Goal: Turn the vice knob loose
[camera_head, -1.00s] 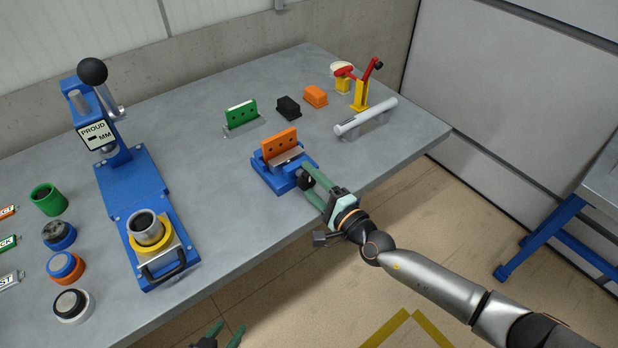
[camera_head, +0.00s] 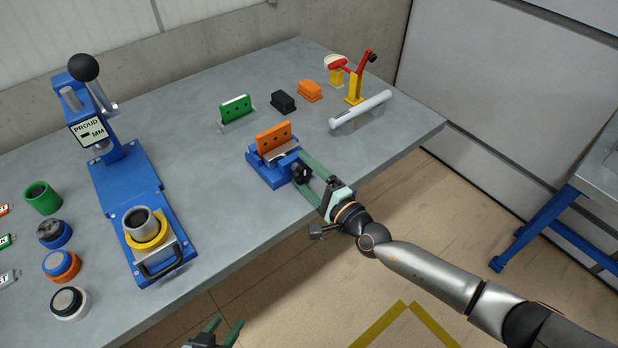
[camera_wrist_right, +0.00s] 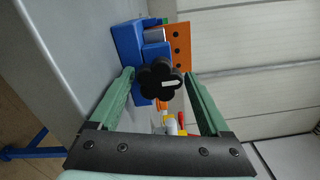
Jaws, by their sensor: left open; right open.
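The blue vice (camera_head: 268,171) stands near the table's front edge with an orange plate (camera_head: 274,138) upright in its jaws. Its black lobed knob (camera_head: 301,173) faces my right arm. My right gripper (camera_head: 303,171) is open, with its green fingers on either side of the knob. In the right wrist view the knob (camera_wrist_right: 161,82), with a white pointer mark, sits between the spread fingertips (camera_wrist_right: 160,75). There is a gap to each finger; contact is not visible. My left gripper (camera_head: 226,329) is open and empty at the bottom edge, off the table.
A blue press (camera_head: 125,180) with a black ball handle stands left on the grey table (camera_head: 215,205). Several round parts are at far left.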

